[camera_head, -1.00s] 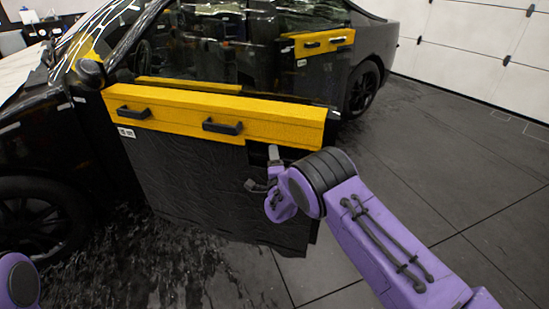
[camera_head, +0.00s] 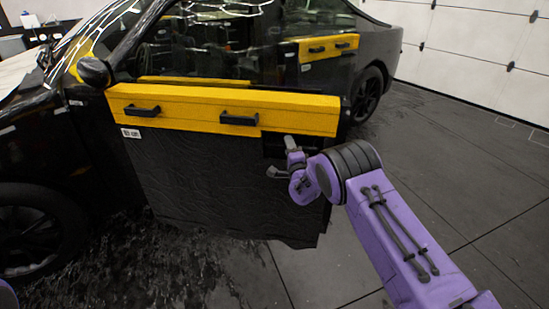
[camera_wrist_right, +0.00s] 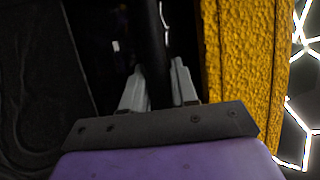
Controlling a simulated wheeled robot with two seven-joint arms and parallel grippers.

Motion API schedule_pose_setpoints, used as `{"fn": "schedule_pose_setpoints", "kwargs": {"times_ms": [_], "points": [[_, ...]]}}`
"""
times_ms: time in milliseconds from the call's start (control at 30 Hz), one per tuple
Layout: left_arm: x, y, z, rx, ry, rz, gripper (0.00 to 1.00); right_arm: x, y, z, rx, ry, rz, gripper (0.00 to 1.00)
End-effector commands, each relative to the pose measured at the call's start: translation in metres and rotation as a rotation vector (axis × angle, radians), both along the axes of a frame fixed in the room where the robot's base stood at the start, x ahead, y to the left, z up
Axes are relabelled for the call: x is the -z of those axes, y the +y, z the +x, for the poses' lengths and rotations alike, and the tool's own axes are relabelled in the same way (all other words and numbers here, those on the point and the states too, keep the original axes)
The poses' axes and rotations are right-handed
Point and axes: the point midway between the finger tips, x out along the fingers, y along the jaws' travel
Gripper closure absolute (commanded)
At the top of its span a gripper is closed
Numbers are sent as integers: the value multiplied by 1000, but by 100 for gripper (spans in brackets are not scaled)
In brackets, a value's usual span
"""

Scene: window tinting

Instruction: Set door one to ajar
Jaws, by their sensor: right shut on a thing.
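Door one (camera_head: 215,185) is the front door of the black car, with a yellow strip (camera_head: 290,113) along its upper part and dark plastic-like covering below. It stands partly open, its free edge out from the car body. My right gripper (camera_head: 290,150) is at the door's free end, just below the yellow strip. In the right wrist view, my right gripper (camera_wrist_right: 158,85) has its fingers on both sides of a black bar (camera_wrist_right: 153,45), beside the yellow strip (camera_wrist_right: 238,60). The bar seems to be the door's handle. My left gripper is out of view.
The rear door's yellow strip (camera_head: 328,47) and the rear wheel (camera_head: 364,94) are behind door one. The front wheel (camera_head: 35,228) is at the left. Dark floor (camera_head: 470,170) to the right is clear, up to a white garage door (camera_head: 480,40).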

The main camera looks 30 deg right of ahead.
Motion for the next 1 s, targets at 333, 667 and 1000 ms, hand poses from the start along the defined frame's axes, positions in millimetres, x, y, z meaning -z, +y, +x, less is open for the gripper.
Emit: {"fn": "schedule_pose_setpoints", "kwargs": {"times_ms": [333, 667, 1000], "points": [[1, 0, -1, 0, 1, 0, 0, 9, 2, 1, -4, 18, 1, 65], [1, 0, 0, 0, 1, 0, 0, 9, 6, 3, -10, 17, 0, 52], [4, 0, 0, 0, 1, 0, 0, 19, 17, -46, -9, 22, 2, 52]]}}
